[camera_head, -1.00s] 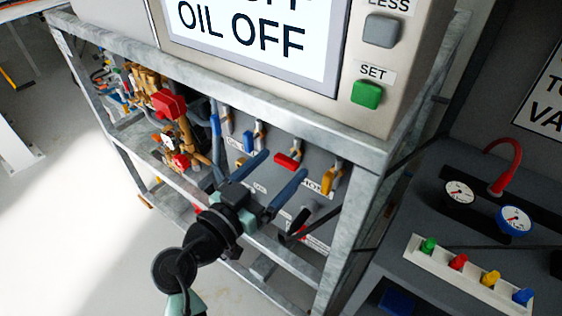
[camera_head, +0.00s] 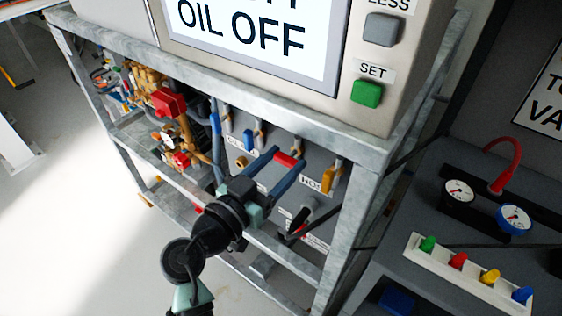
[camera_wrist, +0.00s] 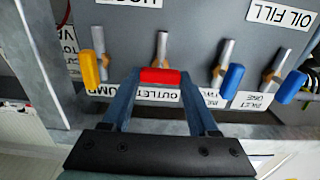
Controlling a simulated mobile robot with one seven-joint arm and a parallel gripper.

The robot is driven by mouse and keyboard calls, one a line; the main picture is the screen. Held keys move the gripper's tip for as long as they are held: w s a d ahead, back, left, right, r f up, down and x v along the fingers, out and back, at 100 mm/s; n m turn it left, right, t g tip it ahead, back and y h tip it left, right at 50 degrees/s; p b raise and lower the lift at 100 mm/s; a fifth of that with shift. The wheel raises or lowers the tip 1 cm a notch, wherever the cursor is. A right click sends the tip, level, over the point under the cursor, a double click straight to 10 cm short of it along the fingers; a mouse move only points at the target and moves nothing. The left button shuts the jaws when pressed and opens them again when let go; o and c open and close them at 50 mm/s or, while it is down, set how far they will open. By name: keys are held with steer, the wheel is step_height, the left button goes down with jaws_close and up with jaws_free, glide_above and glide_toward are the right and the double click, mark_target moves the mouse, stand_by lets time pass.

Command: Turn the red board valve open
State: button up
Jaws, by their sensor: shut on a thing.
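The red board valve handle (camera_wrist: 160,76) sits on the grey board, between my two blue fingers in the wrist view. It also shows in the head view (camera_head: 286,159), at the fingertips. My gripper (camera_head: 288,158) is shut on this red handle; its fingertips (camera_wrist: 160,78) touch the handle's two ends. The handle lies crosswise over the label marked OUTLET, at the end of a metal stem (camera_wrist: 162,46). My fingers hide part of the label and board.
A yellow handle (camera_wrist: 91,67) stands close to one side of my fingers. Blue handles (camera_wrist: 231,81) (camera_wrist: 291,87) are on the other side. The metal frame post (camera_head: 350,225) and upper rail (camera_head: 230,85) border the board. A gauge panel (camera_head: 488,205) stands at right.

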steer(key=shift+n, duration=0.3)
steer(key=n, duration=0.4)
steer(key=n+p, duration=0.1)
steer(key=n, duration=0.3)
steer(key=shift+a+n+p, duration=0.15)
steer(key=shift+n+p, duration=0.25)
steer(key=n+p, duration=0.2)
steer(key=n, duration=0.3)
steer(key=shift+w+f+p, duration=0.1)
steer(key=shift+p, duration=0.2)
steer(key=shift+f+n+p, duration=0.1)
steer(key=shift+n+p, duration=0.65)
steer(key=shift+n, duration=0.95)
steer(key=o, duration=1.4)
steer(key=shift+a, duration=0.1)
